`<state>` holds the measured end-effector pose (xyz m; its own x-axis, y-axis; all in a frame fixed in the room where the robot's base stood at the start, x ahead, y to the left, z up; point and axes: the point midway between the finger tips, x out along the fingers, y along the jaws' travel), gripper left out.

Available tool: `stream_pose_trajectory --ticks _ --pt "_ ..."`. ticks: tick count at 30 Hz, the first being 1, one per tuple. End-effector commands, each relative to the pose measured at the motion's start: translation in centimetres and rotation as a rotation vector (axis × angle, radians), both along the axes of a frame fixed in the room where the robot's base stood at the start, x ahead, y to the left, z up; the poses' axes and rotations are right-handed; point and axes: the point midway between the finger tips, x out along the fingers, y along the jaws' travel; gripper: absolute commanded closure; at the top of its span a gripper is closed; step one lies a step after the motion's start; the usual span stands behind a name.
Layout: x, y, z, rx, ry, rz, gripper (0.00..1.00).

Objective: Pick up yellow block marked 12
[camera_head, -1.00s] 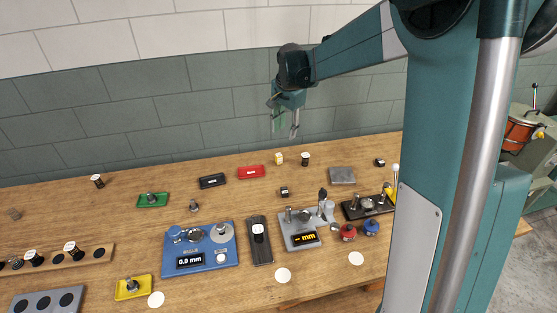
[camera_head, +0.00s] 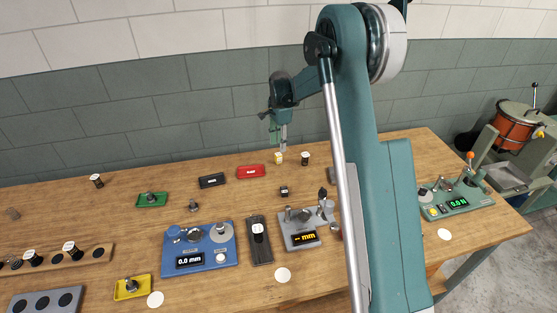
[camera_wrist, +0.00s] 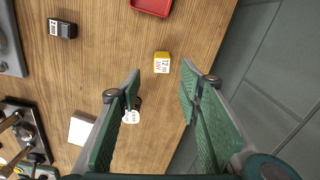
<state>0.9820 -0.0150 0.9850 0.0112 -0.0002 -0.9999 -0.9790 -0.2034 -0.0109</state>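The yellow block marked 12 (camera_wrist: 162,63) lies on the wooden table in the wrist view, label up, beyond and between the two green fingertips. It shows small near the back of the table in the head view (camera_head: 279,158). My gripper (camera_head: 282,148) hangs just above it there, fingers pointing down. In the wrist view my gripper (camera_wrist: 160,85) is open, with nothing between its pads and a gap to the block.
A dark cylinder with a white top (camera_wrist: 132,115) stands close to the left finger. A red tray (camera_head: 251,171) and a black block marked 2 (camera_head: 284,191) lie near the yellow block. The grey wall (camera_head: 190,130) is close behind.

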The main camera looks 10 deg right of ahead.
Motion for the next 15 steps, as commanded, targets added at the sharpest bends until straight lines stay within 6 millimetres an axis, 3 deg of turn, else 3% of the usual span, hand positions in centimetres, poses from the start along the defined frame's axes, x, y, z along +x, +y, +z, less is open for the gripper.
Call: stream_pose_trajectory --ticks 5,15 --pt "0.60 -0.04 -1.27 0.000 0.010 -0.022 0.65" --pt "0.63 -0.05 -1.40 0.000 0.011 -0.026 0.65"
